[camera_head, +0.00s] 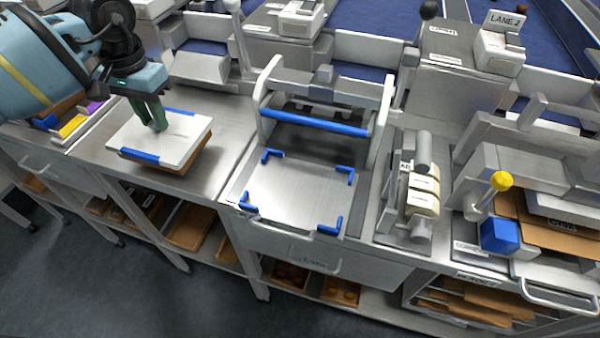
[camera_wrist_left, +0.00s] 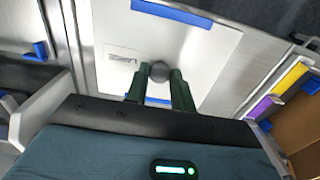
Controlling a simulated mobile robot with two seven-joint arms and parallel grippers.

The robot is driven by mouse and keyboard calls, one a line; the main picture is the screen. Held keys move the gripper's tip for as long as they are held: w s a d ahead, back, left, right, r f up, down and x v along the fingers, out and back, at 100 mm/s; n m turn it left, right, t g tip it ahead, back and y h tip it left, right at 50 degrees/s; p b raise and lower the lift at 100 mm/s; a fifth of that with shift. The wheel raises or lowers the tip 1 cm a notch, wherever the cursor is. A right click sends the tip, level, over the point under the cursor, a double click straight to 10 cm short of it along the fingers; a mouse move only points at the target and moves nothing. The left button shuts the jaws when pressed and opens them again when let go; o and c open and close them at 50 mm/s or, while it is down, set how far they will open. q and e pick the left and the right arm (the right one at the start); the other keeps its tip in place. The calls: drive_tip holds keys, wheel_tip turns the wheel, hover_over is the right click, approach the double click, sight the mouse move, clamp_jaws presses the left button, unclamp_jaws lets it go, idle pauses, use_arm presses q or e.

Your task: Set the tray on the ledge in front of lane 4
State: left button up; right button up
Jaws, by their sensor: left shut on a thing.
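A white lid-like panel (camera_head: 186,133) with two blue edge strips lies over a brown tray (camera_head: 168,165) at the left bench. My left gripper (camera_head: 157,124) comes down on it from above. In the left wrist view, the left gripper (camera_wrist_left: 160,85) is shut on a round dark knob (camera_wrist_left: 159,71) on the white panel (camera_wrist_left: 205,60), which bears a "LARGE" label. I cannot tell whether the tray touches the bench or hangs just above it. Only a "LANE 2" sign (camera_head: 505,19) is readable; no lane 4 sign can be made out. My right gripper is not in view.
A metal fixture plate (camera_head: 290,192) with blue corner guides and a blue-barred frame (camera_head: 314,123) stands right of the tray. A roller unit (camera_head: 421,190), a yellow-knobbed lever (camera_head: 501,181) and a blue block (camera_head: 499,236) are farther right. Bare bench (camera_head: 222,110) shows beside the tray.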

use_arm(q)
drive_tip(key=shift+f, duration=0.5)
drive_tip(key=shift+f+b, duration=0.3)
drive_tip(key=shift+f, duration=0.2)
drive_tip(key=shift+f, duration=0.1)
drive_tip(key=shift+f, duration=0.25)
drive_tip(key=o, duration=0.8)
drive_tip(key=shift+o, duration=1.3)
